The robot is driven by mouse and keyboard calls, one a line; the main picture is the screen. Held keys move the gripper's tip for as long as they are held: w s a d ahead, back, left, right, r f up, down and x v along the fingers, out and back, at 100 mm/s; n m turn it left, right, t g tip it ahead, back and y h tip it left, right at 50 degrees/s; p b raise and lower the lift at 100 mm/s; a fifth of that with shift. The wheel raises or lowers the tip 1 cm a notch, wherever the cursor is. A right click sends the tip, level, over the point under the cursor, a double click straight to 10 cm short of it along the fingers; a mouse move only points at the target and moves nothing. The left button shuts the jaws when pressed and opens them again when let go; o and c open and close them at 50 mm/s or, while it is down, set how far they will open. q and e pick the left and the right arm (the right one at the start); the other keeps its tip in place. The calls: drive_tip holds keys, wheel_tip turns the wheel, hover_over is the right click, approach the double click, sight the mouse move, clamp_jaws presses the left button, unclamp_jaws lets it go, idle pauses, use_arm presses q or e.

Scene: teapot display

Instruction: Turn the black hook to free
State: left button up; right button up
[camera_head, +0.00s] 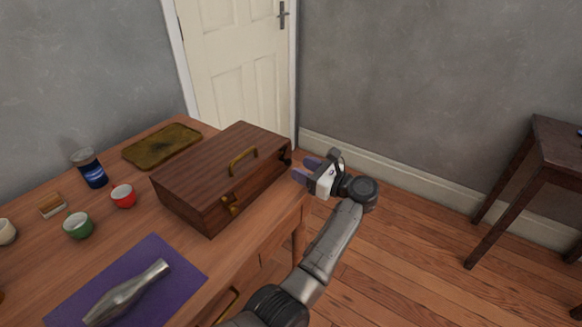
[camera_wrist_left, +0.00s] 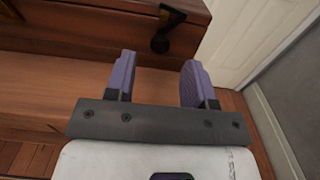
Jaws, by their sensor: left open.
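A brown wooden box (camera_head: 205,172) with a lid stands shut on the table. The black hook (camera_head: 286,157) is on the right end of the box's front face. In the left wrist view the black hook (camera_wrist_left: 163,36) hangs downward from a dark mount at the top, just beyond my fingers. My left gripper (camera_head: 305,169) is open and empty, with purple fingers pointing at the box's right end. In the left wrist view my left gripper (camera_wrist_left: 158,65) has a clear gap between its fingers, apart from the hook. My right gripper is not in view.
The table (camera_head: 262,232) also holds a blue jar (camera_head: 92,170), a red cup (camera_head: 123,196), a green cup (camera_head: 78,226), a brass tray (camera_head: 161,147) and a silver vase (camera_head: 127,292) on a purple mat (camera_head: 188,275). Free floor lies right of the table.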

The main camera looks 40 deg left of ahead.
sight(290, 163)
use_arm(q)
drive_tip(key=shift+s+a+b, duration=0.2)
drive_tip(key=shift+a+b, duration=0.35)
drive_tip(key=shift+a, duration=1.7)
drive_tip(key=shift+c, duration=0.5)
drive_tip(key=c, duration=0.8)
drive_tip(key=shift+r+m+p, duration=0.2)
drive_tip(key=shift+m+p, duration=0.7)
drive_tip(key=shift+p, duration=0.2)
clamp_jaws()
drive_tip(key=m+p, duration=0.4)
drive_tip(key=shift+d, duration=0.1)
drive_tip(key=m+p, duration=0.2)
drive_tip(key=m, duration=0.1)
drive_tip(key=shift+m+p, duration=0.3)
drive_tip(key=shift+m, duration=0.1)
drive_tip(key=shift+f+m+p, duration=0.15)
drive_tip(key=shift+m+p, duration=0.8)
drive_tip(key=shift+m, duration=0.65)
